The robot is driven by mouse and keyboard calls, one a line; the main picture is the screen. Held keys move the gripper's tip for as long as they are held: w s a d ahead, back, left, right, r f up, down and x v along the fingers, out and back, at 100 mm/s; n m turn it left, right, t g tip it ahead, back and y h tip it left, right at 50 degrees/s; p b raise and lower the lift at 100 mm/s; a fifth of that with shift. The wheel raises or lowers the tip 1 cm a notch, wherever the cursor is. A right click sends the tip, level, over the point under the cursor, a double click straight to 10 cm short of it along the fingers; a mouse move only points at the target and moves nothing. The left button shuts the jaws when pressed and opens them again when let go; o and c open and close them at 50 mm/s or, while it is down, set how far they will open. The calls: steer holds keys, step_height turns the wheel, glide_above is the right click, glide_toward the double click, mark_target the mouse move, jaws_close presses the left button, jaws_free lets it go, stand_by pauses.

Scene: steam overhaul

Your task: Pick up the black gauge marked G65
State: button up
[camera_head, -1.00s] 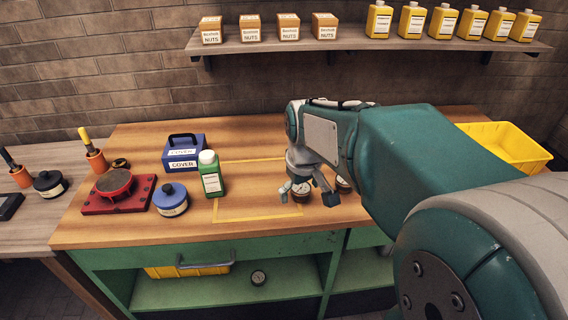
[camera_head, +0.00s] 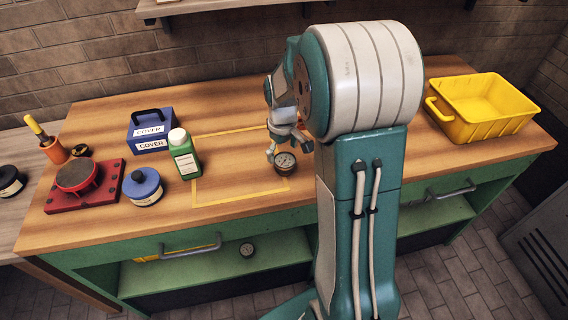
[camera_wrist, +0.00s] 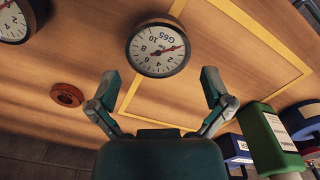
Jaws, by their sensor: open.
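The gauge marked G65 (camera_wrist: 158,48) has a white dial with a red needle in a dark brown-black case. In the wrist view it lies just beyond my open, empty fingers, beside the yellow tape line. My gripper (camera_wrist: 161,88) has a finger on each side, with the gauge ahead of the gap and not between the tips. In the head view a gauge (camera_head: 285,162) stands on the bench close to my gripper (camera_head: 287,150), at the right edge of the taped area; its marking is too small to read there.
A second gauge (camera_wrist: 14,18) and a reddish ring (camera_wrist: 67,95) lie nearby in the wrist view. A green bottle (camera_head: 184,156), blue cover box (camera_head: 151,130) and blue round container (camera_head: 143,187) stand left. A yellow crate (camera_head: 483,104) is right. The taped area is clear.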

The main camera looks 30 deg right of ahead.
mark_target(284, 159)
steer(key=f, duration=0.4)
steer(key=shift+s+d, duration=0.2)
steer(key=shift+s, duration=0.1)
steer(key=shift+f, duration=0.5)
steer(key=shift+a, duration=0.1)
steer(key=c, duration=1)
steer(key=shift+r, duration=0.15)
steer(key=shift+c, duration=0.2)
steer(key=shift+r, duration=0.35)
step_height(284, 159, up, 2)
steer(key=shift+w+r, duration=0.1)
steer(key=s+a+r, duration=0.3)
steer(key=s+r, duration=0.7)
steer(key=s, duration=0.3)
steer(key=shift+s+a, duration=0.2)
steer(key=shift+s, duration=0.15)
